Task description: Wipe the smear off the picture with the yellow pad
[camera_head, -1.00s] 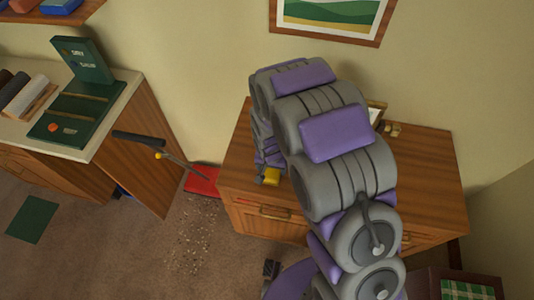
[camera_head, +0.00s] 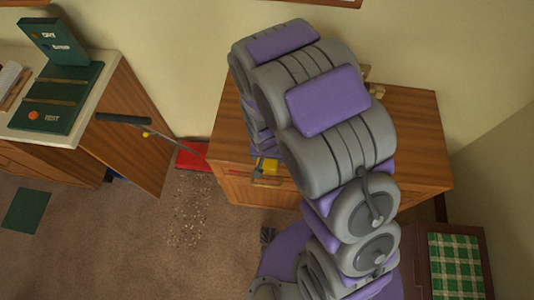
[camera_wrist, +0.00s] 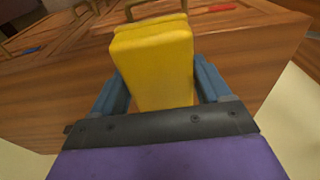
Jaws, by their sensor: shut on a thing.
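The yellow pad (camera_wrist: 155,62) stands between the two blue fingers of my gripper (camera_wrist: 158,80) in the wrist view, which are shut on it. In the head view, the pad (camera_head: 268,165) shows as a small yellow patch at the front edge of the wooden cabinet, partly hidden by my arm. Only the bottom edge of the picture's wooden frame (camera_head: 312,2) shows at the top of the head view. The picture's face and any smear are out of view.
My arm covers much of the wooden cabinet (camera_head: 420,140). At left are a counter with a green box (camera_head: 55,45) and a dark-handled tool (camera_head: 125,119). A red dustpan (camera_head: 190,153) and scattered crumbs (camera_head: 190,210) lie on the floor. A green checked cloth (camera_head: 455,262) is at lower right.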

